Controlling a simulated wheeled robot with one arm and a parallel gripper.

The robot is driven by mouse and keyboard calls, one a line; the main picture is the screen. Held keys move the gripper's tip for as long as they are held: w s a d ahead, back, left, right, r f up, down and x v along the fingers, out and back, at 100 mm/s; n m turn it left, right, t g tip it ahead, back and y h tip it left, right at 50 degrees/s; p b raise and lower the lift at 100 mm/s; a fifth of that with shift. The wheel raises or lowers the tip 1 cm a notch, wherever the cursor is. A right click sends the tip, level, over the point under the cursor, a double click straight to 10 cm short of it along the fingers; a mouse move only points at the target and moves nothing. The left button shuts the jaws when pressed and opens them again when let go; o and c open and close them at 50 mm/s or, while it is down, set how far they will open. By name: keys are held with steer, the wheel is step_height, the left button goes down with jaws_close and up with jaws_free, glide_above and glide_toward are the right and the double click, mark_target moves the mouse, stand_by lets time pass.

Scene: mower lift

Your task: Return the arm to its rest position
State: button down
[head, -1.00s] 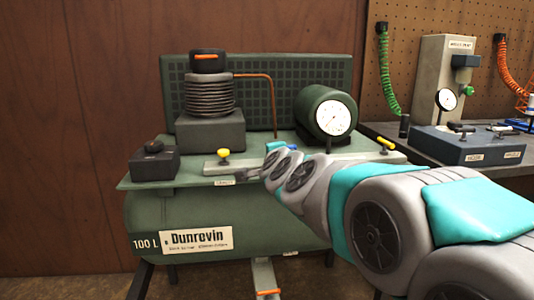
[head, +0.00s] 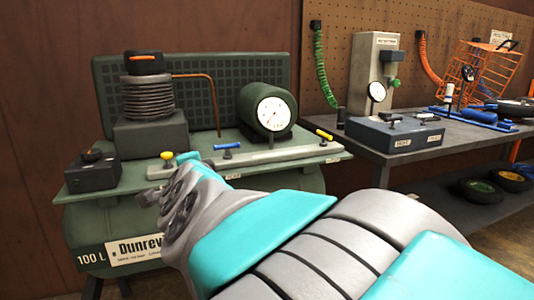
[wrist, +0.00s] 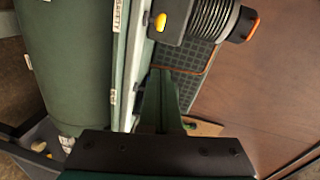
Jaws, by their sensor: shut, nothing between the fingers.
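My arm (head: 265,235) reaches from the lower right of the head view toward the left, in front of the green compressor (head: 75,222). Its far end is by the valve rail, near the yellow-handled valve (head: 167,157). My gripper (wrist: 161,72) shows in the wrist view as dark green fingers closed together, with nothing between them. In the head view the gripper is mostly hidden by my own wrist links. The wrist view looks steeply along the compressor, with its tank (wrist: 65,65) at left and the ribbed cylinder (wrist: 212,18) at the top.
The rail also bears a blue-handled valve (head: 228,148) and another yellow one (head: 325,136). A round gauge (head: 271,113) stands behind. At right is a workbench (head: 415,150) with a grey-blue box (head: 395,134), a gauge stand (head: 372,75) and an orange wire basket (head: 475,72).

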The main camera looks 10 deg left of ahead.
steer(key=s+d+f+n+g+h, duration=0.2)
steer(key=s+d+f+n+g, duration=0.15)
steer(key=d+f, duration=0.6)
steer(key=s+d+f+n+g+h, duration=0.1)
steer(key=s+d+f+n+g, duration=0.25)
steer(key=d+f, duration=0.55)
steer(key=s+d+f+n+g+h, duration=0.1)
steer(key=s+d+f+g, duration=0.3)
steer(key=s+d, duration=0.7)
steer(key=s+d+f+n+g+h, duration=0.2)
steer(key=s+d+f+g+h, duration=0.2)
steer(key=s+d, duration=0.7)
steer(key=s+f+g, duration=0.1)
steer(key=s, duration=0.2)
steer(key=shift+d+f, duration=0.35)
